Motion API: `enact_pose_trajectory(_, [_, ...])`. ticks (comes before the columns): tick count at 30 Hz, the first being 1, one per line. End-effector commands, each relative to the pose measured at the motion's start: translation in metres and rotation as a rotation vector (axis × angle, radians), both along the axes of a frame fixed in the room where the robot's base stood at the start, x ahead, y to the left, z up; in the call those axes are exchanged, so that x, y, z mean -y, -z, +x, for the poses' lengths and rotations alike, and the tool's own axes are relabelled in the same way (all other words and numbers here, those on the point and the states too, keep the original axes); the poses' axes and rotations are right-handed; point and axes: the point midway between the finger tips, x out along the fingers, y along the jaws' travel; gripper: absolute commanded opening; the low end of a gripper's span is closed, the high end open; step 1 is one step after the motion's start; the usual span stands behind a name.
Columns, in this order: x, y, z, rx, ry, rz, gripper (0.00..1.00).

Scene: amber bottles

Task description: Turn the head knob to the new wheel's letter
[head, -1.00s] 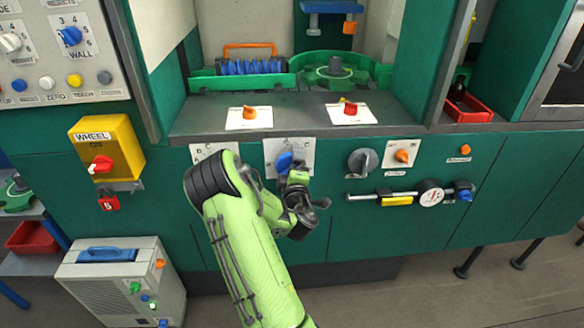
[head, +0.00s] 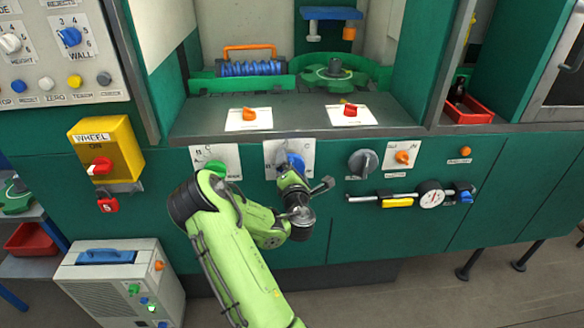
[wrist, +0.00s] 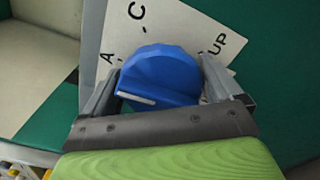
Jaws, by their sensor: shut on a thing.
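The blue knob (head: 295,163) sits on a white letter plate (head: 272,150) on the green front panel. In the wrist view the blue knob (wrist: 158,80) fills the middle, with a pale pointer line on its near, lower-left side. My gripper (wrist: 162,92) is shut on the blue knob, with one finger on each side. In the head view my gripper (head: 290,175) partly covers the knob. The plate (wrist: 185,30) shows the letters A and C and the word UP; its other markings are hidden behind the knob and gripper.
A green knob (head: 215,167) on another white plate is just left of my gripper. A dark grey knob (head: 363,162) and a bar with a round dial (head: 431,195) are to the right. A ledge (head: 300,112) juts out above.

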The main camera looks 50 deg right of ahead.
Motion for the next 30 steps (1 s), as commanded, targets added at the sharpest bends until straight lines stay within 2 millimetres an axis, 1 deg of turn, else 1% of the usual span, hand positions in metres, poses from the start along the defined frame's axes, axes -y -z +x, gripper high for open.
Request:
enact_pose_trajectory(9, [-0.0001,-0.0006,0.0004,-0.087,0.001,-0.077,0.62])
enact_pose_trajectory(25, [0.0001,-0.0012,0.0002,-0.102,0.000,-0.091,0.62])
enact_pose_trajectory(26, [0.0001,-0.0012,0.0002,-0.101,0.000,-0.091,0.95])
enact_pose_trajectory(27, [0.0001,-0.0011,0.0002,-0.101,0.000,-0.091,1.00])
enact_pose_trajectory(30, [0.0000,-0.0010,0.0003,-0.101,0.000,-0.091,1.00])
